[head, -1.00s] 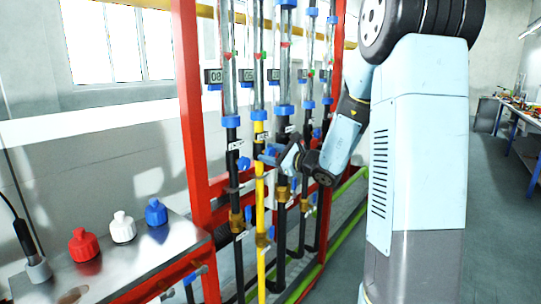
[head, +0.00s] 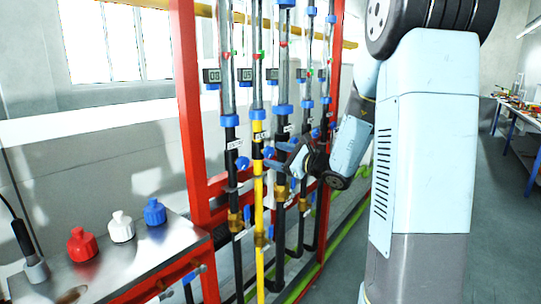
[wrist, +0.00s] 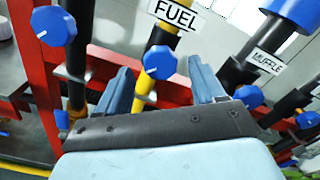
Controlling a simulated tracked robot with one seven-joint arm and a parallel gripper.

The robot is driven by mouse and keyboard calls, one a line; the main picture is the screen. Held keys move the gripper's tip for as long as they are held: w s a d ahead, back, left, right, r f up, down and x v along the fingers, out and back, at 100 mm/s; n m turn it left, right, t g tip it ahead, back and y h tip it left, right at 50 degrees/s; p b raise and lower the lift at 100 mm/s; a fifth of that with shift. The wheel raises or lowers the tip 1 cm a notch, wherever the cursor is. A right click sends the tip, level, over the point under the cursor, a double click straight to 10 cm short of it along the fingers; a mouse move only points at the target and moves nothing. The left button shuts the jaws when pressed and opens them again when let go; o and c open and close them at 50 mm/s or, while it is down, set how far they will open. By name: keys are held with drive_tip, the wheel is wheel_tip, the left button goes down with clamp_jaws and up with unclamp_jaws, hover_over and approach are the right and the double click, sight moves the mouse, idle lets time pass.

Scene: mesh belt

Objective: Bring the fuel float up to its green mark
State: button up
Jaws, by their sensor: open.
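The yellow fuel pipe (head: 259,195) stands among the row of pipes, with a clear tube (head: 258,90) above it. In that tube a small red float and a green mark show close together near the top; their exact gap is too small to tell. The FUEL label (wrist: 179,14) and the blue fuel knob (wrist: 159,60) show in the wrist view. My gripper (wrist: 158,72) is open, its fingers on either side of the knob, which shows between the tips. Contact cannot be told. In the head view, my gripper (head: 276,157) is beside the fuel pipe.
Another blue knob (wrist: 53,26) is at the left and the MUFFLE label (wrist: 264,61) at the right, with a blue knob (wrist: 249,97) near my right finger. A red frame post (head: 187,110) stands left. Red, white and blue bottles sit on a metal bench (head: 120,262).

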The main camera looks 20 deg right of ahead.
drive_tip(key=v, duration=1)
drive_tip(key=shift+f, duration=0.1)
drive_tip(key=s+a+n+g, duration=1)
drive_tip(key=s+a+n, duration=0.2)
drive_tip(key=s+a, duration=0.2)
drive_tip(key=s+d+r+n+h, duration=0.1)
drive_tip(key=s+d+n+h, duration=0.2)
drive_tip(key=s+n+h, duration=0.2)
drive_tip(key=s+d+r+n+t+h, duration=0.1)
drive_tip(key=s+d+n+h, duration=0.2)
drive_tip(key=s+n+h, duration=0.2)
drive_tip(key=shift+s+h, duration=0.3)
drive_tip(key=shift+s, duration=0.4)
idle(1.0)
